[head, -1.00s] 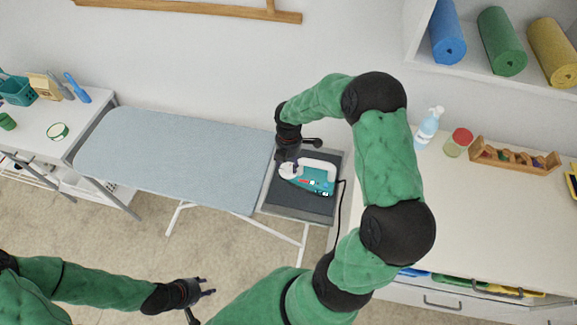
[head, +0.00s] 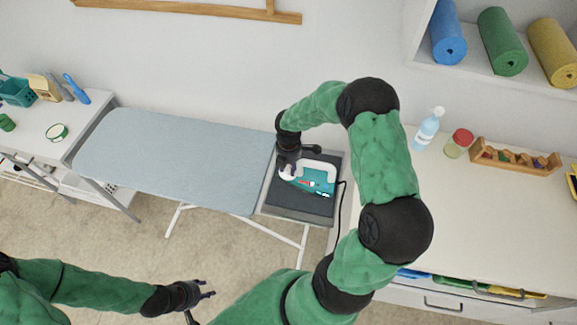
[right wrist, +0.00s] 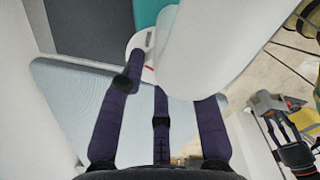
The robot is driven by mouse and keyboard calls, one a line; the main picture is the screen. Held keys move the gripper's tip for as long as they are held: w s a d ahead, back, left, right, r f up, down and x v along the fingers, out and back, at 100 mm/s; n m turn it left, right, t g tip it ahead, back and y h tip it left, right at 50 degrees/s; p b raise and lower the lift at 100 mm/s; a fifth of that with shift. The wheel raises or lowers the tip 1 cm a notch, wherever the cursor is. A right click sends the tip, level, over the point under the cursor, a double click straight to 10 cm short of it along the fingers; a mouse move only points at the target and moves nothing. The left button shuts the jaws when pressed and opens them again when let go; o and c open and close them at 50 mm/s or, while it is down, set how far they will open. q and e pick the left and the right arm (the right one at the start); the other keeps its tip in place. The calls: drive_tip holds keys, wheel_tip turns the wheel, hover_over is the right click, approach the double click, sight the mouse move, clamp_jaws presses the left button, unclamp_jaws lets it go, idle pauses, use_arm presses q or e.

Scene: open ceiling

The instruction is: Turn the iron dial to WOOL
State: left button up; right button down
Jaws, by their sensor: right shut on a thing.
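The teal and white iron (head: 318,183) lies on the dark rest pad (head: 300,205) at the right end of the ironing board. Its white handle also fills the upper middle of the right wrist view (right wrist: 205,45). My right gripper (head: 288,170) reaches down at the iron's left end, shut on a white round part with a small red mark, which appears to be the dial (right wrist: 139,44). The fingers and handle partly cover it, so its lettering and setting cannot be read. My left gripper (head: 205,302) is open and empty above the floor at the bottom.
The pale blue ironing board (head: 170,160) is bare. A dark cord runs from the iron's right side. The right counter (head: 490,210) holds a spray bottle (head: 427,128), a jar (head: 459,143) and a wooden rack (head: 515,156). A side table (head: 38,125) stands at the left.

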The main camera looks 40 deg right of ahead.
sight(289, 168)
drive_tip(key=shift+m+b, duration=0.65)
drive_tip(key=shift+m, duration=2.25)
drive_tip(key=c, duration=0.9)
unclamp_jaws()
drive_tip(key=shift+r, duration=0.1)
wheel_tip(289, 168, up, 12)
